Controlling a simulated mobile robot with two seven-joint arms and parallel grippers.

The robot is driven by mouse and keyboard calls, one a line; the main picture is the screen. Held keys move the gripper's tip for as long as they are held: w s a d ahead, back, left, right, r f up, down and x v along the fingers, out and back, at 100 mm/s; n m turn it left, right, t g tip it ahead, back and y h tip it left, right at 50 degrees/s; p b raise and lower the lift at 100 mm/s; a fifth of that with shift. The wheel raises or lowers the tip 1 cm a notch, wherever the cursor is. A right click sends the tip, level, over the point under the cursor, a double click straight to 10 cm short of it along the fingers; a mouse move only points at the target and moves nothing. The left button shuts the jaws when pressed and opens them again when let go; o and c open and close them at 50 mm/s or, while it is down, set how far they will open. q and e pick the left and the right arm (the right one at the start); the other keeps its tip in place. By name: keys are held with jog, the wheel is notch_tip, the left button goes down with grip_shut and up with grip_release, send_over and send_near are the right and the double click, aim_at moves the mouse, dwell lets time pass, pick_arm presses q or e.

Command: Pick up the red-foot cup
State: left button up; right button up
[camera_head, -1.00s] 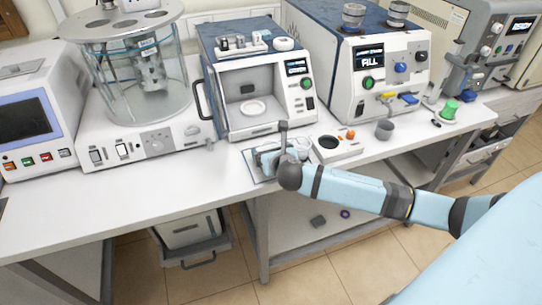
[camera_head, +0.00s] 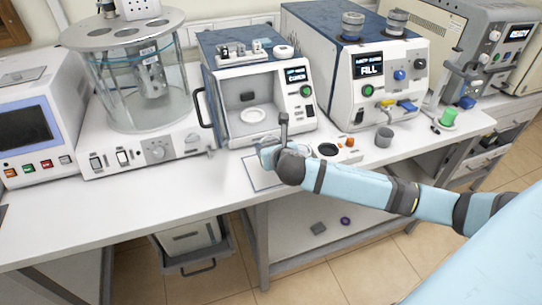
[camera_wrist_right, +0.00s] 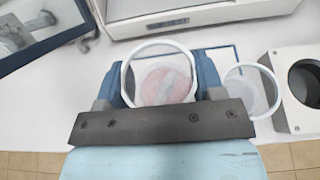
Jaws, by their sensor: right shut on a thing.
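The red-foot cup (camera_wrist_right: 163,84) is a clear glass cup with a pale rim and a reddish base, seen from above in the right wrist view. My right gripper (camera_wrist_right: 164,76) has its blue fingers on both sides of it and is shut on it. In the head view my right gripper (camera_head: 268,155) is above the blue-outlined mat in front of the open-chamber machine, and its arm hides the cup. A second clear cup (camera_wrist_right: 251,92) stands just right of the right finger in the wrist view. My left gripper is not in view.
The open-chamber machine (camera_head: 252,85) is behind, with a white dish (camera_head: 253,115) inside. The bench front at left is clear.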

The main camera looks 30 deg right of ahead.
notch_tip(320, 180, up, 15)
jog(key=shift+r+p, duration=0.15)
jog(key=shift+p, duration=0.25)
